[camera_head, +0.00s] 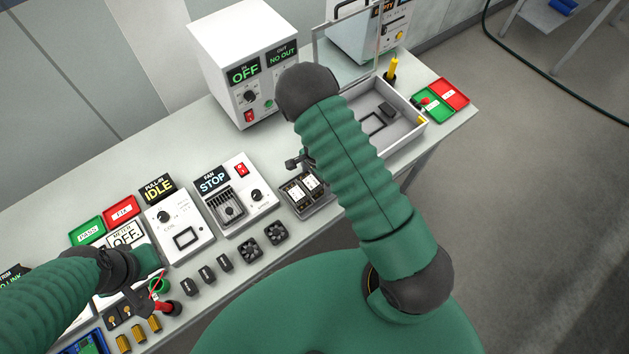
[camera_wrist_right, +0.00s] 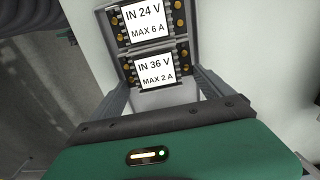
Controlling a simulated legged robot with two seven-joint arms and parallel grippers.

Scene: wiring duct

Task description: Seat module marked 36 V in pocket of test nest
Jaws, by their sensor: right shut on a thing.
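The module marked IN 36 V (camera_wrist_right: 155,70) sits in a dark holder (camera_head: 317,205), beside a module marked IN 24 V (camera_wrist_right: 146,20). In the head view the two modules show as small white labels, too small to read. My right gripper (camera_wrist_right: 160,80) has its fingers on either side of the 36 V module and is shut on it. In the head view my right arm hides most of that gripper. An open-lidded white tray (camera_head: 412,138) with a dark rectangular frame inside may be the test nest. My left gripper (camera_head: 148,268) is at the lower left; its fingers are unclear.
A tall supply box (camera_head: 235,55) reading OFF and NO OUT stands behind. The FAN STOP box (camera_head: 238,200) and PULL-IN IDLE box (camera_head: 172,225) stand to the left. Fans (camera_head: 249,249) and several small dark parts (camera_head: 207,274) lie in front. Green and red trays (camera_head: 450,93) are at the right end.

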